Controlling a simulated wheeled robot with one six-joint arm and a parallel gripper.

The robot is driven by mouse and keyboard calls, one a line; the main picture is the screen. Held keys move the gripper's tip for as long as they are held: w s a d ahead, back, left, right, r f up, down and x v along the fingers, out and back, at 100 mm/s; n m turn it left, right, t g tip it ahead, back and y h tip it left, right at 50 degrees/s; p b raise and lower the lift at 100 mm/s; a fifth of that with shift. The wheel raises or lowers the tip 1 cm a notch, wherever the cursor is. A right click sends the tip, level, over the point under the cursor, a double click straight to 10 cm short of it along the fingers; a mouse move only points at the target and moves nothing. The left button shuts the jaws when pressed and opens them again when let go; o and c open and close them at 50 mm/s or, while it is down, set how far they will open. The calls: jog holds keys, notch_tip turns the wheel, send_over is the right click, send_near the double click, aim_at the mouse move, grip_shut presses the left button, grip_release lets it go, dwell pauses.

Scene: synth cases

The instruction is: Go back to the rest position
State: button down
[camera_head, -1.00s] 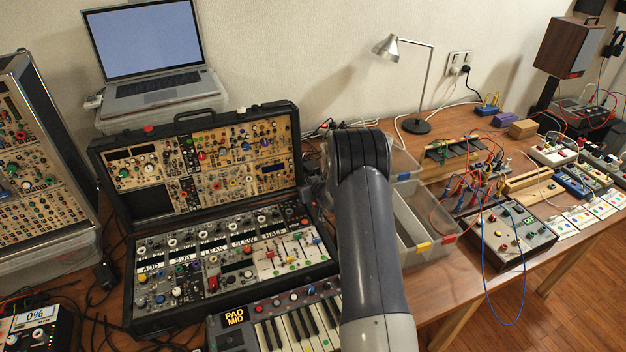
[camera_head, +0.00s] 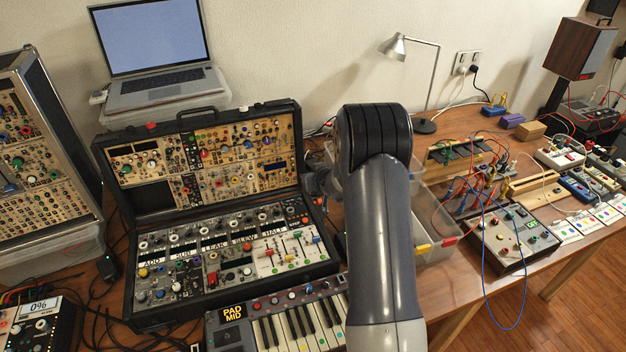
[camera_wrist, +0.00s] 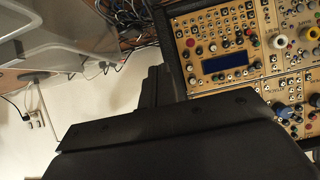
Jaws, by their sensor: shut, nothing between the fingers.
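My gripper (camera_wrist: 158,88) shows in the wrist view as dark fingers, shut with nothing held. Beside it on the right is the upper panel (camera_wrist: 222,45) of the open synth case, with a blue display, knobs and jacks. In the head view my arm rises in the middle and hides most of the gripper, which is just right of the open synth case (camera_head: 205,165). I cannot tell from these views whether the gripper touches the case.
A small keyboard (camera_head: 283,318) lies in front of the case. Clear bins (camera_head: 436,240) stand right of my arm. A desk lamp (camera_head: 426,126) and a laptop (camera_head: 152,45) stand behind. A wired box (camera_head: 507,236) with a loop of blue cable is at the right.

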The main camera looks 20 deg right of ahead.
jog(key=shift+w+r+v, duration=0.15)
jog(key=shift+r+v, duration=0.05)
jog(key=shift+v, duration=1.05)
jog(key=shift+w+r+v, duration=0.1)
jog(key=shift+r+v, duration=0.1)
jog(key=shift+v, duration=1.1)
jog(key=shift+w+d, duration=0.1)
jog(key=shift+d, duration=0.05)
